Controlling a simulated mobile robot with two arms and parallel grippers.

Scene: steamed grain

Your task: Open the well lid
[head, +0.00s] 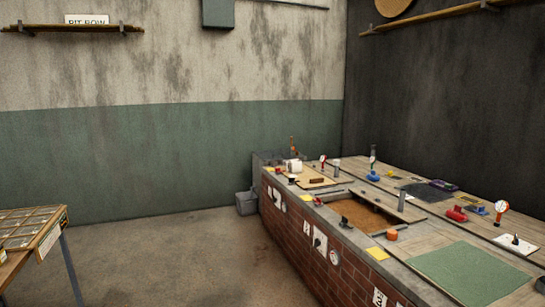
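A brick-sided bench (300,231) with a plank top runs along the right. A rectangular recess (372,214) in its top shows a brown, grainy surface. A light wooden board (305,172) with a small brown block (317,180) on it lies at the far end; it may be the well lid, but I cannot tell for sure. Wide wooden planks (415,239) flank the recess on its near side. Neither of my grippers is in view.
An orange-topped item (392,234), a red valve-like part (457,214), a gauge (501,207) and a green mat (470,272) are on the bench. A grey bin (246,203) stands by its far end. A slatted table (30,232) is at left; the floor between is clear.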

